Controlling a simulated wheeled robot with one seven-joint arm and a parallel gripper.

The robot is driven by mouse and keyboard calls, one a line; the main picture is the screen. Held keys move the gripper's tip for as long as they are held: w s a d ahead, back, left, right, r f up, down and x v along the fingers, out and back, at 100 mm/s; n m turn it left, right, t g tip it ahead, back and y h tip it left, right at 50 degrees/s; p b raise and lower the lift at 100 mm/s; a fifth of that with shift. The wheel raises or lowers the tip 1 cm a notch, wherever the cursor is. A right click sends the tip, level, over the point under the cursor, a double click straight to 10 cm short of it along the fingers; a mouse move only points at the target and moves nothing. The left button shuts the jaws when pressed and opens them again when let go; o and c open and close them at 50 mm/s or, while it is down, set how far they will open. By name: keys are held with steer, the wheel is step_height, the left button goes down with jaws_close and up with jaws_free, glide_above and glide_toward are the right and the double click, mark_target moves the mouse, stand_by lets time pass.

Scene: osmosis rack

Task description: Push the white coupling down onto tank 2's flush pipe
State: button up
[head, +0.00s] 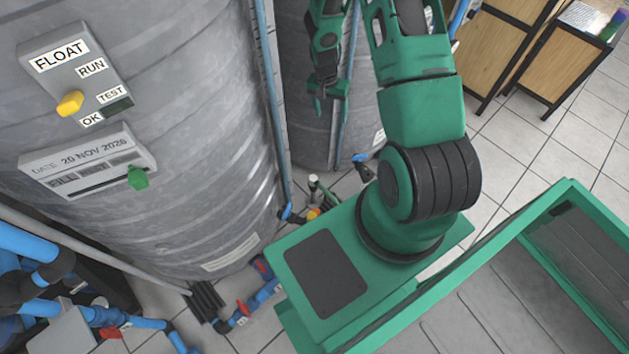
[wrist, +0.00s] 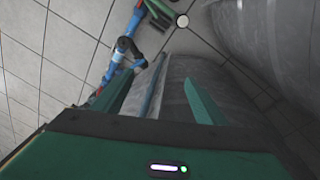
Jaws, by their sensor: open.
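A small white round piece (head: 313,178), which looks like the white coupling, stands low near the floor between the two grey tanks. In the wrist view a white disc (wrist: 183,20) shows at the top, beside green pieces; it appears to be the same part. I cannot tell how it sits on the pipe beneath. My gripper (head: 329,102) points down in front of the rear grey tank (head: 300,60), well above the white piece. In the wrist view my gripper (wrist: 160,78) has its two green fingers apart, with nothing seen held between them. No tank number is readable.
The large near tank (head: 170,130) fills the left and carries FLOAT and date panels. Blue pipes (head: 265,294) with red and orange fittings run low by its base. A thin pipe (head: 270,90) rises between the tanks. Wooden cabinets (head: 570,60) stand back right, with open tiles before them.

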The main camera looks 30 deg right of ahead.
steer(key=a+f+m, duration=0.1)
steer(key=a+f, duration=0.2)
steer(key=f, duration=0.9)
steer(key=m+y, duration=0.1)
steer(key=m, duration=0.1)
glide_above(315, 178)
step_height(315, 178, down, 12)
steer(key=shift+a+r, duration=0.1)
steer(key=shift+f, duration=2.8)
steer(key=shift+f, duration=0.1)
steer(key=shift+f, duration=2.5)
